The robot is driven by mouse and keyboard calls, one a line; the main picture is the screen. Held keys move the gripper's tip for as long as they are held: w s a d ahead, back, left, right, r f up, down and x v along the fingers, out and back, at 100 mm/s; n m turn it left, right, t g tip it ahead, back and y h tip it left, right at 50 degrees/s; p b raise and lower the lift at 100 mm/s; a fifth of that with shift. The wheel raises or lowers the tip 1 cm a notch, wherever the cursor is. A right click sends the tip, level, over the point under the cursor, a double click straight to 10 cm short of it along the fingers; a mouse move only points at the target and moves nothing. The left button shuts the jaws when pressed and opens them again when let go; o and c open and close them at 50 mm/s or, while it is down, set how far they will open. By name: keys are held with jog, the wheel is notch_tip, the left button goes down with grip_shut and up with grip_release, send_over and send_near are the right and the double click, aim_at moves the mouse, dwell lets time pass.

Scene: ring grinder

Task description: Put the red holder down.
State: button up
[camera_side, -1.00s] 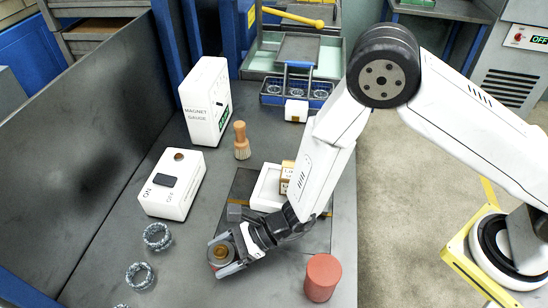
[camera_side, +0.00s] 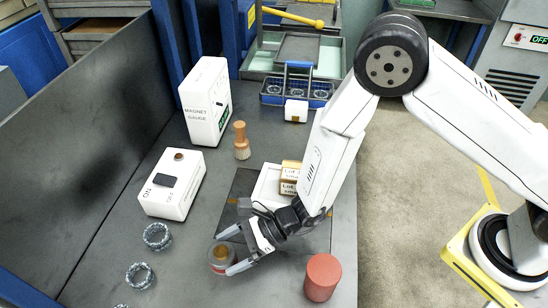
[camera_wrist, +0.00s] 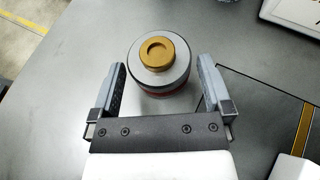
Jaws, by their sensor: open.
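The red holder (camera_side: 221,258) stands upright on the grey bench. It is a short round piece with a grey top, a brass knob and a red band. It also shows in the wrist view (camera_wrist: 168,78), just beyond and between the fingertips. My gripper (camera_side: 232,251) is open, with its fingers apart on either side of the near edge of the holder. In the wrist view my gripper (camera_wrist: 160,80) shows a gap between each finger and the holder. Nothing is in its grasp.
A red cylinder (camera_side: 322,277) stands to the right near the bench edge. Several grey rings (camera_side: 157,236) lie to the left. A white ON/OFF box (camera_side: 172,184), a brush (camera_side: 241,141) and the magnet gauge (camera_side: 206,101) stand behind. A white tray (camera_side: 268,187) with small boxes lies beside the arm.

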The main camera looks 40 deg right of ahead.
jog(key=v, duration=1)
jog(key=shift+f, duration=0.1)
dwell(0.3)
